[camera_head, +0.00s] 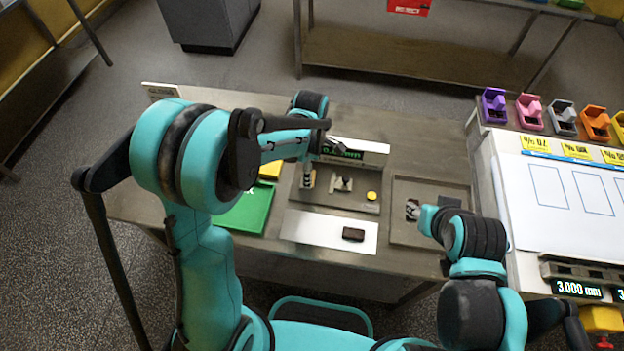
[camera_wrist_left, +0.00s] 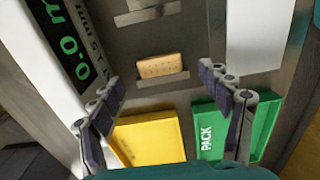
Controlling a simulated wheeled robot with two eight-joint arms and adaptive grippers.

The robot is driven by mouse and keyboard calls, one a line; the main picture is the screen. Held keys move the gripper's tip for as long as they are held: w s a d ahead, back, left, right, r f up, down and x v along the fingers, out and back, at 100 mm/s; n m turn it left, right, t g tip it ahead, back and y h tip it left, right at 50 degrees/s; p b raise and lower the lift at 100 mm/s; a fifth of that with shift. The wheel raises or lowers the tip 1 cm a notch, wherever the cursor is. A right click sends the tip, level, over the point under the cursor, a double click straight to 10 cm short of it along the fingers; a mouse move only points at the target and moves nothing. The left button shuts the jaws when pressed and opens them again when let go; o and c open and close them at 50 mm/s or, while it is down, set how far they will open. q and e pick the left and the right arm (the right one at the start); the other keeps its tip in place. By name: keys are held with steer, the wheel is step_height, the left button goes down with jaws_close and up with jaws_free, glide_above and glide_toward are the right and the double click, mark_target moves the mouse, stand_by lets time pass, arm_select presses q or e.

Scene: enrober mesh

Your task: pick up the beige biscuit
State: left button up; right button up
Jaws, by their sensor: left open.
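The beige biscuit (camera_wrist_left: 161,66) stands on edge in a narrow slot of a dark grey fixture in the left wrist view. In the head view it is a small beige patch (camera_head: 311,180), partly hidden by my left gripper (camera_head: 307,172). In the left wrist view my left gripper (camera_wrist_left: 163,82) is open and empty, its fingers wide apart to either side of the biscuit's line. I see no contact with the biscuit. My right gripper (camera_head: 413,210) hangs above a grey tray at the right; its jaws are too small to read.
A yellow tray (camera_wrist_left: 150,142) and a green PACK tray (camera_wrist_left: 208,120) lie near the biscuit. A dark brown piece (camera_head: 353,234) lies on a white plate (camera_head: 305,228). A display box (camera_head: 372,148) stands behind the fixture. The grey tray (camera_head: 400,236) is at the right.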

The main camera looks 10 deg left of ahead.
arm_select(q)
step_height(320, 180, down, 4)
steer(key=shift+a+r+b, duration=0.1)
steer(key=shift+r+b, duration=0.05)
steer(key=shift+b, duration=0.25)
steer(key=shift+r, duration=0.1)
steer(key=shift+c, duration=0.3)
steer(key=c, duration=0.9)
